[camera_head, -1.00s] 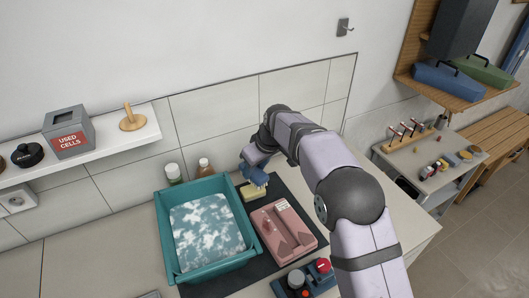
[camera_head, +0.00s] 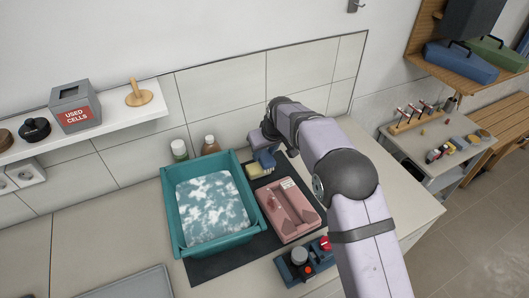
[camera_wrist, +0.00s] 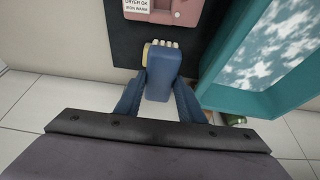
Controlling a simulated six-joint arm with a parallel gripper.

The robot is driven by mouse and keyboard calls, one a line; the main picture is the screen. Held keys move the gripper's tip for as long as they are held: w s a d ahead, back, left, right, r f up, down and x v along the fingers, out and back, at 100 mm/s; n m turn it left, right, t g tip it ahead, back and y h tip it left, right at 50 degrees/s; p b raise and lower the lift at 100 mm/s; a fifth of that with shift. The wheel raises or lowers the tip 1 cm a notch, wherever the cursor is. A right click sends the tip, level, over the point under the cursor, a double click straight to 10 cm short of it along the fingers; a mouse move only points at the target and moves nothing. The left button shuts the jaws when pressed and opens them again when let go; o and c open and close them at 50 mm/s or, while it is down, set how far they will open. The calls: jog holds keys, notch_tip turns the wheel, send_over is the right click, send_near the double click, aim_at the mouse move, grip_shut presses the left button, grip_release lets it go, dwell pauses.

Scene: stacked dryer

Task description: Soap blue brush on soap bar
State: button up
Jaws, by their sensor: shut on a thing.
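My gripper (camera_head: 268,150) is shut on the blue brush (camera_head: 265,158). In the wrist view the blue brush (camera_wrist: 163,78) lies between the two fingers, its pale bristles (camera_wrist: 165,43) at the far end. The yellow soap bar (camera_head: 257,171) sits behind the pink device, to the right of the teal tub. The brush is at the soap's right end, over or against it; I cannot tell whether the bristles touch. In the wrist view only a sliver of the soap bar (camera_wrist: 146,54) shows beside the brush.
A teal tub (camera_head: 244,195) holding mottled blue-white content stands left of the soap. A pink device (camera_head: 292,212) lies in front on a dark mat (camera_head: 214,266). A control box (camera_head: 300,265) is at the front.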

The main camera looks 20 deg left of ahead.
jog(key=shift+f+b, duration=1.9)
jog(key=shift+f, duration=1.05)
jog(key=shift+f, duration=0.4)
jog(key=shift+s+d+f+b, duration=0.15)
jog(key=shift+f+b, duration=0.25)
dwell(1.2)
jog(key=shift+r, duration=0.1)
jog(key=shift+r+p, duration=2.3)
jog(key=shift+r, duration=1.4)
jog(key=d+m+t+h+b, duration=0.15)
jog(key=d+m, duration=0.35)
jog(key=d, duration=1.7)
jog(key=s+d+f+m+h+b, duration=0.1)
jog(key=s+d+m, duration=0.3)
jog(key=s+d, duration=0.7)
jog(key=d, duration=0.4)
jog(key=shift+s+d+f, duration=0.15)
jog(key=shift+s+f, duration=0.15)
